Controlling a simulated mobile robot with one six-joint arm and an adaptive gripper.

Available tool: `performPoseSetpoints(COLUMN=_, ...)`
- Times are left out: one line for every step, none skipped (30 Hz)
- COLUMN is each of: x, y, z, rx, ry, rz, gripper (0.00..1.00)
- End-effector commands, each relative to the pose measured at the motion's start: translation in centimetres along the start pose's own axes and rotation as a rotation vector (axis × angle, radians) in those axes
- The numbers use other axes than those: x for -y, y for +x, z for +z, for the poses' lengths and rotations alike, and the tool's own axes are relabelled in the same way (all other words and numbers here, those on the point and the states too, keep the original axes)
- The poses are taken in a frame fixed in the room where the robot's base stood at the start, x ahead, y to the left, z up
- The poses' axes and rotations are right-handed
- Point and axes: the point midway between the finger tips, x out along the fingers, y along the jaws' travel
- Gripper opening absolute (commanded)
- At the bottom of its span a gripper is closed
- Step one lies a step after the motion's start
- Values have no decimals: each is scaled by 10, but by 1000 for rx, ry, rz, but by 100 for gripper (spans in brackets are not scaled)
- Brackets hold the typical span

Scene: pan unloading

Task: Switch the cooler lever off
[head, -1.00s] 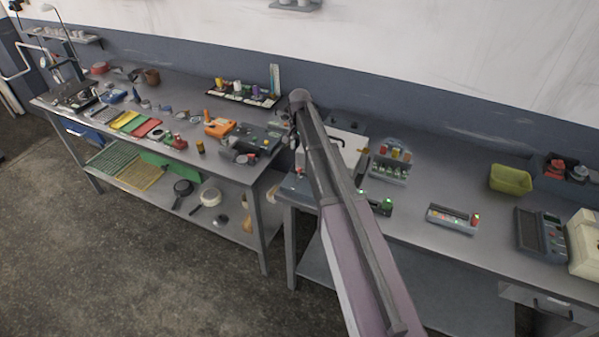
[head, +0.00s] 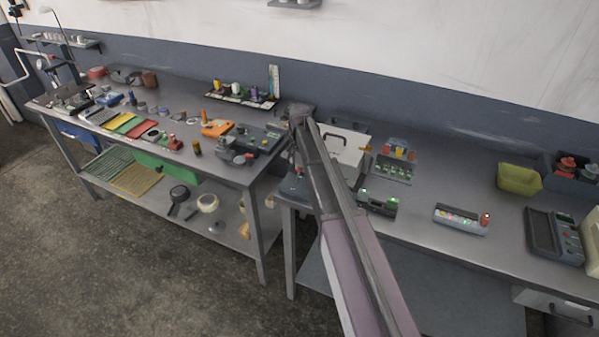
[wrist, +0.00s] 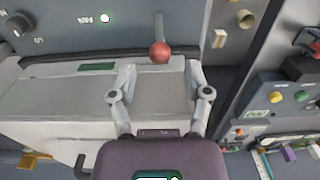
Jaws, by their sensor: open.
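A lever with a red ball knob (wrist: 160,53) stands out from a grey panel (wrist: 130,20) in the wrist view. A lit white lamp (wrist: 105,18) and a dark rotary knob (wrist: 20,22) sit left of it on the panel. My gripper (wrist: 160,75) is open and empty, with one finger on each side below the red knob. I cannot tell whether a finger touches the lever. A white box (wrist: 90,100) lies beneath the fingers; in the head view a white box with a dark handle (head: 345,142) stands behind my arm. My gripper is hidden in the head view.
Beside the lever, a control box with coloured buttons (wrist: 290,95) is at the right in the wrist view. In the head view, a small lit button box (head: 462,221) and a yellow-green bin (head: 517,180) stand on the right bench. Its front middle is mostly clear.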

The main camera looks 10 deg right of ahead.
Motion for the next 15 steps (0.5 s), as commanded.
performPoseSetpoints(x=0, y=8, z=0, rx=0, ry=0, rz=0, gripper=63)
performPoseSetpoints(x=0, y=10, z=0, rx=0, ry=0, rz=0, gripper=63)
performPoseSetpoints(x=0, y=13, z=0, rx=0, ry=0, rz=0, gripper=63)
performPoseSetpoints(x=0, y=15, z=0, rx=0, ry=0, rz=0, gripper=63)
performPoseSetpoints(x=0, y=17, z=0, rx=0, ry=0, rz=0, gripper=63)
performPoseSetpoints(x=0, y=19, z=0, rx=0, ry=0, rz=0, gripper=63)
performPoseSetpoints(x=0, y=21, z=0, rx=0, ry=0, rz=0, gripper=63)
performPoseSetpoints(x=0, y=22, z=0, rx=0, ry=0, rz=0, gripper=63)
performPoseSetpoints(x=0, y=24, z=0, rx=0, ry=0, rz=0, gripper=63)
performPoseSetpoints(x=0, y=25, z=0, rx=0, ry=0, rz=0, gripper=63)
performPoseSetpoints(x=0, y=26, z=0, rx=0, ry=0, rz=0, gripper=63)
performPoseSetpoints(x=0, y=26, z=0, rx=0, ry=0, rz=0, gripper=63)
performPoseSetpoints(x=0, y=27, z=0, rx=0, ry=0, rz=0, gripper=63)
performPoseSetpoints(x=0, y=27, z=0, rx=0, ry=0, rz=0, gripper=63)
performPoseSetpoints(x=0, y=28, z=0, rx=0, ry=0, rz=0, gripper=63)
